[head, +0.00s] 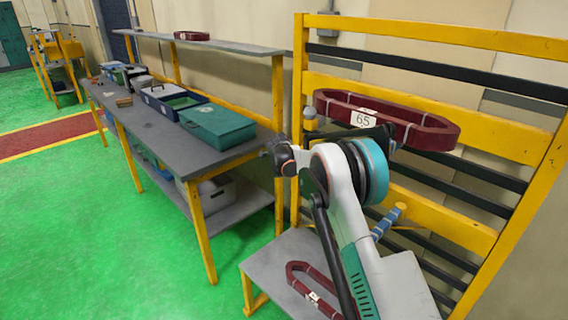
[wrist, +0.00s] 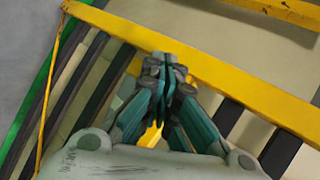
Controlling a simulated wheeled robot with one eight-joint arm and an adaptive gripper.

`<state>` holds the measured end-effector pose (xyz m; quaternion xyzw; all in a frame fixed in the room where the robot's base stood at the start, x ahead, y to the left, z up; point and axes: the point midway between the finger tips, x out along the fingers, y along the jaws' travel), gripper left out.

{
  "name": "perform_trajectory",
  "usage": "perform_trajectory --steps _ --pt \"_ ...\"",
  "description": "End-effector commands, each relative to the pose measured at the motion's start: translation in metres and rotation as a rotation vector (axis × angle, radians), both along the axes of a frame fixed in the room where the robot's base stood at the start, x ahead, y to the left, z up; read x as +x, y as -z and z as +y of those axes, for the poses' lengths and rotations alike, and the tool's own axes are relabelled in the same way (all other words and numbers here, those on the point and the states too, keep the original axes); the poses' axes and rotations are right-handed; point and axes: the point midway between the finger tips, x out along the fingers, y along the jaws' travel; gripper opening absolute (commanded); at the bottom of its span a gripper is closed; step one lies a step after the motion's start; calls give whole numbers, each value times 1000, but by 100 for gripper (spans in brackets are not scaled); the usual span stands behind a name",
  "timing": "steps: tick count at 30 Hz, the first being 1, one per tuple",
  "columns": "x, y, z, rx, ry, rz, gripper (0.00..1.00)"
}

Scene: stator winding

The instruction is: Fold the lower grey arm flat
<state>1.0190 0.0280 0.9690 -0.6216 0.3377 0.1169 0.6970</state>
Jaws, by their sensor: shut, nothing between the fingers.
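My gripper (wrist: 160,72) is shut and empty in the wrist view, its dark fingertips together in front of a yellow rail. In the head view my arm hides most of the area around the gripper. A yellow rack (head: 430,42) with dark slats stands at the right. A short peg (head: 386,223) with a blue sleeve and yellow end sticks out from its lower part, right beside my arm. I cannot make out a lower grey arm clearly; it may be hidden behind my arm. A grey-capped post (head: 310,120) shows at the rack's left side.
A dark red coil (head: 436,136) labelled 65 hangs high on the rack, above my arm. Another red coil (head: 296,279) lies on a low grey bench (head: 262,262). Green floor there is open.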

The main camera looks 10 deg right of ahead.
Motion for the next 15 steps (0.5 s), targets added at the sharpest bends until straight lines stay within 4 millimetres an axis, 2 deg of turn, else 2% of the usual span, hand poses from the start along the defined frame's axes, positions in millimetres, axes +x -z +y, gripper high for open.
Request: perform_trajectory --steps 6,15 --pt "23 0 -19 1 51 1 0" --pt "35 0 -31 1 48 0 0"
